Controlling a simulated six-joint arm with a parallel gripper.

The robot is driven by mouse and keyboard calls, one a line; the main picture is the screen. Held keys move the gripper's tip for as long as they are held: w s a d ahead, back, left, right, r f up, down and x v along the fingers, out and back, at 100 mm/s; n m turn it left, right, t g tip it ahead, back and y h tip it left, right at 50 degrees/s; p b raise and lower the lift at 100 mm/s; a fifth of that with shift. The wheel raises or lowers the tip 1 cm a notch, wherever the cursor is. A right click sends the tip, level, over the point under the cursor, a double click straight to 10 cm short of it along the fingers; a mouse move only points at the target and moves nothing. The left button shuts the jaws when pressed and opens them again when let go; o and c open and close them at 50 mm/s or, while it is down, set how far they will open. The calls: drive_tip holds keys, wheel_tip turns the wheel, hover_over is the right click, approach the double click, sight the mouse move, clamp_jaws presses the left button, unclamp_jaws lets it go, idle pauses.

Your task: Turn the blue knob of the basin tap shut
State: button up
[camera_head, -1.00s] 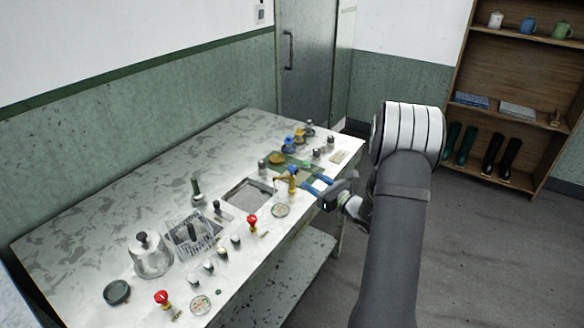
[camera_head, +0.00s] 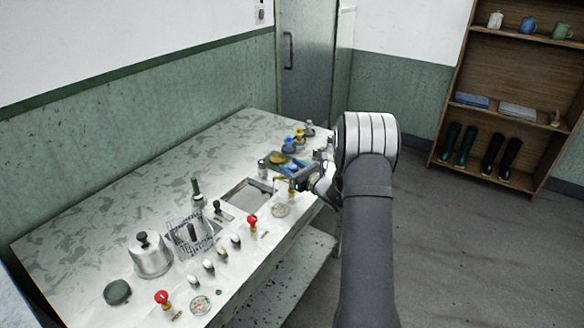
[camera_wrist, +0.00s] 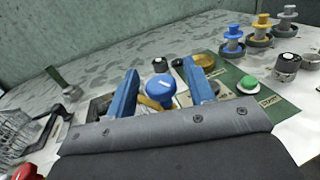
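The blue knob (camera_wrist: 160,91) of the basin tap, with a pale mark on it, shows in the wrist view between the two blue fingers of my gripper (camera_wrist: 160,67). There is a visible gap on both sides of it. Part of the yellow tap (camera_wrist: 150,103) shows under the knob. In the head view my gripper (camera_head: 282,166) is over the tap at the right edge of the basin (camera_head: 245,196) and hides the knob. The yellow tap body (camera_head: 279,186) shows just below the fingers. I cannot tell exactly how far the fingertips reach down around the knob.
A green mat with a green button (camera_wrist: 248,84) and a yellow dish (camera_wrist: 204,61) lie beyond the tap. Blue, yellow and grey spool-like fittings (camera_wrist: 233,41) stand behind. A red knob (camera_head: 252,221) and a wire basket (camera_head: 185,232) stand to the left.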

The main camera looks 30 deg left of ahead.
drive_tip(key=c, duration=0.9)
drive_tip(key=shift+o, duration=0.2)
drive_tip(key=shift+m+t+h, duration=0.4)
drive_tip(key=shift+m+t, duration=0.3)
drive_tip(key=shift+t, duration=0.3)
drive_tip(key=shift+r+m+t+h, duration=0.1)
drive_tip(key=shift+m+t+h, duration=1.25)
drive_tip(key=shift+t, duration=0.65)
drive_tip(key=o, duration=0.9)
drive_tip(key=shift+o, duration=0.2)
drive_tip(key=v, duration=1.7)
drive_tip(key=shift+d+f, duration=0.2)
drive_tip(key=shift+f, duration=0.05)
